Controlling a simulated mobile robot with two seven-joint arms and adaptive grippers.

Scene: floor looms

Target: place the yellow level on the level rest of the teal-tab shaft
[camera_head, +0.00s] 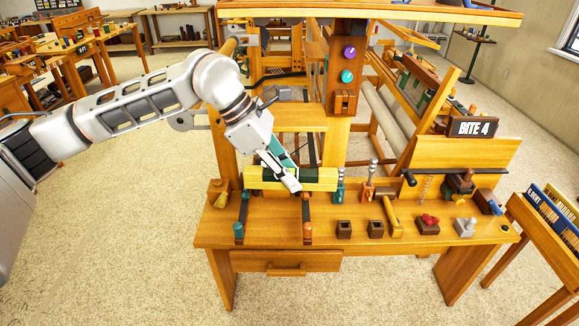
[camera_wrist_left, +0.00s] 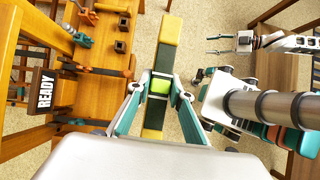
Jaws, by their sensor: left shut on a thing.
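The yellow level (camera_head: 318,180), a long bar with a dark green middle, is gripped by my left gripper (camera_head: 290,182). It spans crosswise above the back of the bench. In the left wrist view the level (camera_wrist_left: 169,32) runs away from the fingers (camera_wrist_left: 159,88), which close on its middle beside a lime patch. Two dark bars run to the front of the bench; the left one ends in a teal tab (camera_head: 238,230), the other in an orange tab (camera_head: 307,230). I cannot make out a level rest. My right gripper (camera_wrist_left: 213,44) shows open and empty in the wrist view.
The wooden bench (camera_head: 270,240) carries a hammer (camera_head: 392,214), dark square holders (camera_head: 344,229) and several small tools to the right. A loom post (camera_head: 343,65) with purple and teal knobs rises behind. A "BITE 4" sign (camera_head: 473,127) stands at right. Carpet is clear in front.

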